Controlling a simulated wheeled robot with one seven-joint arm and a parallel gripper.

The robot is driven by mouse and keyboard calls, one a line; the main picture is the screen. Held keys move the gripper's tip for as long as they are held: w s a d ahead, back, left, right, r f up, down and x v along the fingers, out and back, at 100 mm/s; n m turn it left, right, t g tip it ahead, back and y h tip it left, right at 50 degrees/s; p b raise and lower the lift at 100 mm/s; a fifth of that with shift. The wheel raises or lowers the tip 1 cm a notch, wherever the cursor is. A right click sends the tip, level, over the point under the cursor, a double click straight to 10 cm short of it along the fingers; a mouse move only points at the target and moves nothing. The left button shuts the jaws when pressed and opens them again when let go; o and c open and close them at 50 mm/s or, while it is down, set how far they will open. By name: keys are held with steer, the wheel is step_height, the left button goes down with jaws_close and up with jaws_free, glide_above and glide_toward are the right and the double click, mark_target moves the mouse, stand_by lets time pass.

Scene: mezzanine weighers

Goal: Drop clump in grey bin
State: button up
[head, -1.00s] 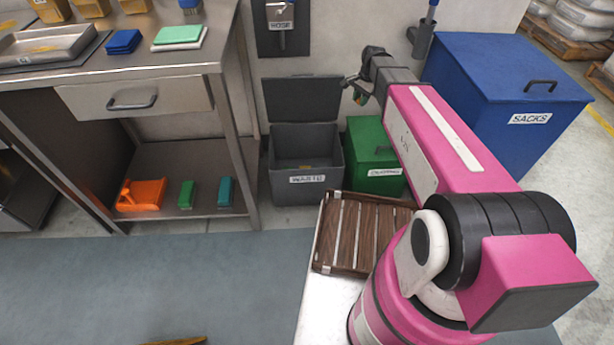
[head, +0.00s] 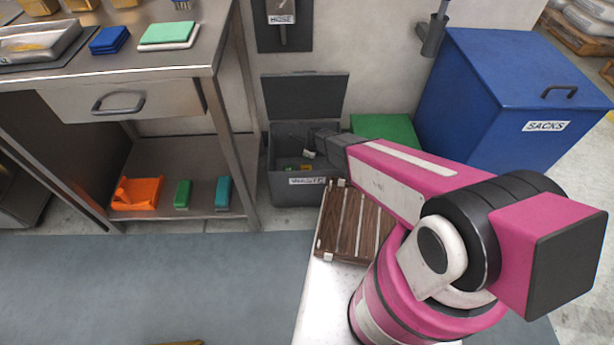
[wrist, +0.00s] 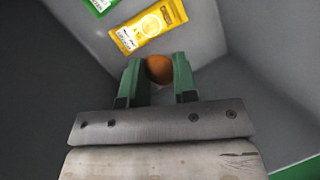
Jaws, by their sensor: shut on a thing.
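The grey bin (head: 283,190) stands on the floor with its lid (head: 305,97) open against the wall. My gripper (wrist: 158,76) reaches into the bin's mouth from the right. In the wrist view its two green fingers are shut on a round orange-brown clump (wrist: 160,67). A yellow packet (wrist: 152,24) and part of a green packet (wrist: 99,4) lie in the bin beyond the fingers. The clump is apart from the grey walls around it. In the head view my wrist hides part of the bin's inside, and I cannot make out the clump there.
A green bin (head: 385,127) stands right of the grey one, partly behind my arm. A large blue sacks bin (head: 500,100) is farther right. A steel table (head: 130,45) with a lower shelf stands at left. A wooden slatted crate (head: 350,225) sits below my arm.

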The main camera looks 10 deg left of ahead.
steer(key=f, duration=0.1)
steer(key=a+f, duration=0.1)
steer(key=shift+s+f+m, duration=0.3)
steer(key=shift+s+f, duration=0.05)
steer(key=shift+s, duration=0.05)
steer(key=shift+w+f, duration=0.15)
steer(key=shift+f, duration=0.2)
steer(key=w+d+f, duration=0.1)
steer(key=w+f, duration=0.1)
steer(key=w, duration=0.1)
steer(key=w+d+f, duration=0.2)
steer(key=w, duration=0.1)
steer(key=w+d+f, duration=0.2)
steer(key=w, duration=0.2)
steer(key=shift+d+f, duration=0.1)
steer(key=shift+f, duration=2.2)
steer(key=shift+f, duration=0.6)
steer(key=o, duration=0.9)
steer(key=shift+r, duration=0.15)
